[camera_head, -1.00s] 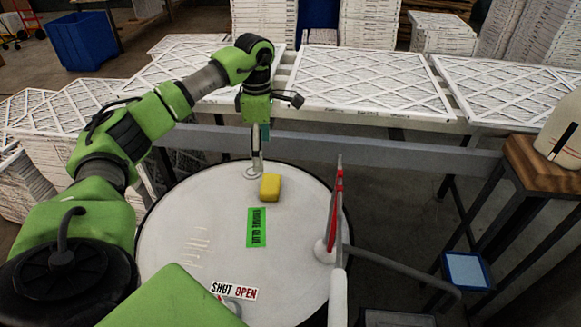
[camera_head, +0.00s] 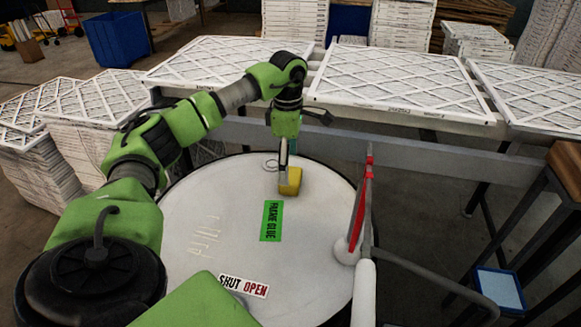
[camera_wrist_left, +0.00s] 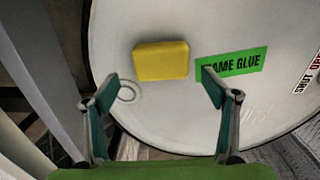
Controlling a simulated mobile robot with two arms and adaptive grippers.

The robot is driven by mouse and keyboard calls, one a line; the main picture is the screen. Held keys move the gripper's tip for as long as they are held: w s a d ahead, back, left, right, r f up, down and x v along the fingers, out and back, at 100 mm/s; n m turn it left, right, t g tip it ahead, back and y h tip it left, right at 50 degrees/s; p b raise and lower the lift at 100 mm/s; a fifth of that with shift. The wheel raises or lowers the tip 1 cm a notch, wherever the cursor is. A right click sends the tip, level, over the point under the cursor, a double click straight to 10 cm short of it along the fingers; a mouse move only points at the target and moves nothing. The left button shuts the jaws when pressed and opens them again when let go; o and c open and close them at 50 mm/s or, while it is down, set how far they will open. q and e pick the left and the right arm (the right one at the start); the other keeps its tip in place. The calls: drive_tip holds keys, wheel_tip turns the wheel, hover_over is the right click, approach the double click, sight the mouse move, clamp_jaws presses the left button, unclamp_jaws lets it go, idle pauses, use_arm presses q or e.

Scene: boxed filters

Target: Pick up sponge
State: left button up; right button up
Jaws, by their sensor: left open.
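The yellow sponge (camera_head: 291,182) lies on the white round drum lid (camera_head: 190,235), near its far edge. It also shows in the left wrist view (camera_wrist_left: 161,61), just beyond the fingertips and between their lines. My left gripper (camera_head: 284,165) points down over the far part of the lid and partly overlaps the sponge in the head view. In the left wrist view my left gripper (camera_wrist_left: 160,82) is open, with nothing between its fingers. My right gripper is not in view.
A green glue label (camera_head: 271,221) and a shut/open label (camera_head: 243,286) are on the lid. A red and grey upright handle (camera_head: 361,205) stands at the lid's right side. Framed filters (camera_head: 400,80) lie on a rack behind. A blue bin (camera_head: 116,39) stands far left.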

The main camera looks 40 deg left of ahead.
sight(290, 175)
use_arm(q)
drive_tip(key=f+b, duration=0.4)
drive_tip(key=f, duration=0.1)
drive_tip(key=shift+w+d, duration=0.15)
drive_tip(key=shift+d, duration=0.2)
drive_tip(key=shift+r, duration=0.15)
drive_tip(key=shift+c, duration=0.3)
drive_tip(key=c, duration=0.9)
